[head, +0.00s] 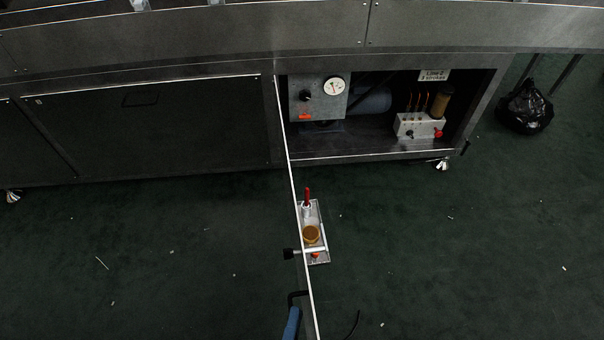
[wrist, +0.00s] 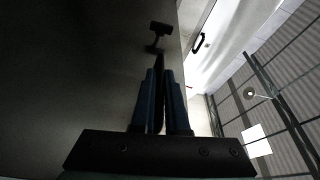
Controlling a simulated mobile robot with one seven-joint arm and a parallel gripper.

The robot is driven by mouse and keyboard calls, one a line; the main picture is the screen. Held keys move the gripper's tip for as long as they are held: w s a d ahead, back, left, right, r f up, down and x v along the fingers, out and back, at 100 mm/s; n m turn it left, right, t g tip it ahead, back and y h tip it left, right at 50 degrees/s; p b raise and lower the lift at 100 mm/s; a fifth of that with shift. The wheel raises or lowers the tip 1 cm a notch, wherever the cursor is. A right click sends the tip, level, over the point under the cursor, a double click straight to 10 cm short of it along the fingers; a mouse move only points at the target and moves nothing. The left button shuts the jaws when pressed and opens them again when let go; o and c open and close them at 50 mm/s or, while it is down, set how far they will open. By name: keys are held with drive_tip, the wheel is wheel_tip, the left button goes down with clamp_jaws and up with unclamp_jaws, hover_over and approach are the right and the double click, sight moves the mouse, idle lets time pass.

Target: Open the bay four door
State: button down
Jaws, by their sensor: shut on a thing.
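The bay four door (head: 287,150) stands swung out from the cabinet, seen nearly edge-on as a thin pale line in the head view. Its dark outer face (wrist: 80,80) fills the left of the wrist view. My gripper (head: 293,312) is at the door's near end, on its left side. In the wrist view my gripper's blue fingers (wrist: 160,75) are closed on a dark bar, which looks like the black door handle (head: 296,295). Much of the handle is hidden between the fingers. A black latch (head: 288,253) sticks out from the door farther along.
The open bay (head: 370,145) shows a gauge (head: 334,86), a grey box and a valve block (head: 420,126). A small rack (head: 326,252) with an amber jar is at the door's right side. A black bag (head: 526,106) lies at right. Green floor is mostly clear, with scraps.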

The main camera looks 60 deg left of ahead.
drive_tip(key=shift+s+a, duration=0.3)
drive_tip(key=shift+s, duration=0.2)
drive_tip(key=c, duration=0.9)
unclamp_jaws()
drive_tip(key=p+v, duration=0.2)
drive_tip(key=v, duration=1.1)
